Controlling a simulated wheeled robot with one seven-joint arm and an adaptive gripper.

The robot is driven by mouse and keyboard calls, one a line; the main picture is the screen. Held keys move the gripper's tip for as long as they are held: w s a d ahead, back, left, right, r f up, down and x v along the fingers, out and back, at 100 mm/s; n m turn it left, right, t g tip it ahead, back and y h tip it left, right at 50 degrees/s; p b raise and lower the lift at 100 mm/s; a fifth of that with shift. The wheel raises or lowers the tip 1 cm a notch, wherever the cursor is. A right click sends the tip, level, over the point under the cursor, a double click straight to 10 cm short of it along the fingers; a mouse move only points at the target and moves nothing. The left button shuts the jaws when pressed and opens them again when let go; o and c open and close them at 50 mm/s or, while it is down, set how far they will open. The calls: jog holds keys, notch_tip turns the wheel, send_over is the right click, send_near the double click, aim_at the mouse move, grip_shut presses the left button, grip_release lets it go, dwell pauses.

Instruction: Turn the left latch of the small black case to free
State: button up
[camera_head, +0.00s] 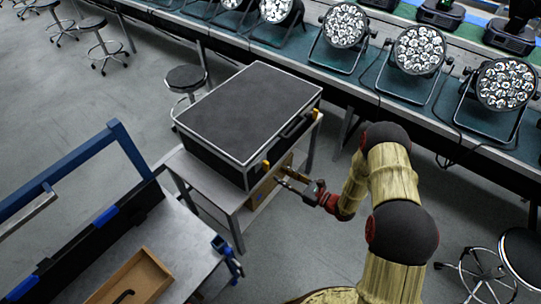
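The small black case (250,108) has pale metal edges and sits closed on a small metal table. Its near right side carries a dark handle (295,125) between two yellow latches. The left latch (265,167) is at the lower left end of that side; the right latch (315,114) is at the upper right end. Whether either latch is turned is too small to tell. My gripper (283,178) is just right of and slightly below the left latch. Its fingers look parted with nothing between them. I cannot tell whether a fingertip touches the latch.
A brown box (262,188) shows under the case's front side. A long bench with several par cans (419,49) runs behind. A workbench (185,245) with a wooden tray (130,280) is at lower left. Stools (186,78) stand around; open floor lies below my gripper.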

aim_at(266, 166)
jog(key=r+b+x, duration=0.1)
jog(key=x, duration=0.6)
jog(key=shift+w+r+b, duration=0.2)
jog(key=shift+w+b, duration=0.1)
jog(key=shift+w, duration=0.15)
jog(key=shift+a, duration=0.1)
jog(key=shift+c, duration=1)
grip_shut()
